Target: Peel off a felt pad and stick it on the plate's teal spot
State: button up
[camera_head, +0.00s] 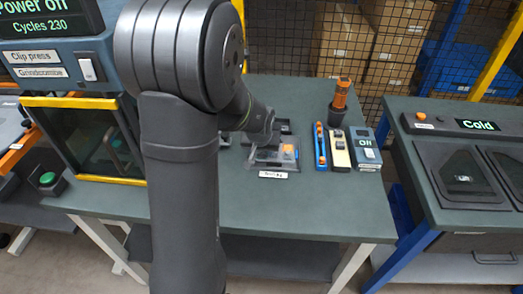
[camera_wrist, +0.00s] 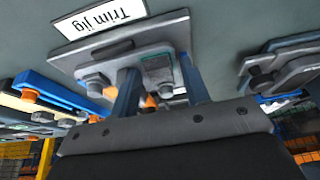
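My gripper (camera_wrist: 156,64) shows from behind in the wrist view, its two blue-grey fingers apart with a gap between them. The fingertips are over or close to a grey plate (camera_wrist: 105,53) labelled "Trim jig". A teal spot (camera_wrist: 157,69) shows on the plate between the fingers. In the head view my gripper (camera_head: 264,137) is at the jig (camera_head: 271,163), and my arm hides part of it. An orange piece (camera_head: 288,149) shows on the jig's right side. I cannot make out a felt pad or its backing sheet for certain.
Right of the jig stand a blue rail tool (camera_head: 320,147), a cream block (camera_head: 339,149), a box reading "On" (camera_head: 366,150) and a dark cup with an orange handle (camera_head: 340,98). A glass-fronted press (camera_head: 90,140) is left. The bench front (camera_head: 290,210) is clear.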

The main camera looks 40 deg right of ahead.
jog(key=shift+s+d+r, duration=0.1)
jog(key=shift+r, duration=0.05)
jog(key=v, duration=1.7)
jog(key=s+a+n, duration=0.2)
jog(key=s+a, duration=0.1)
jog(key=a, duration=1.6)
jog(key=s+a+f+n+t, duration=0.1)
jog(key=s+a+f, duration=0.1)
jog(key=s+a, duration=0.2)
jog(key=s+a+f+n+y, duration=0.1)
jog(key=s+a+f, duration=0.2)
jog(key=a, duration=0.4)
jog(key=shift+s+f+t, duration=0.35)
jog(key=shift+s+t, duration=0.05)
jog(key=shift+s, duration=0.35)
jog(key=shift+w+a, duration=0.1)
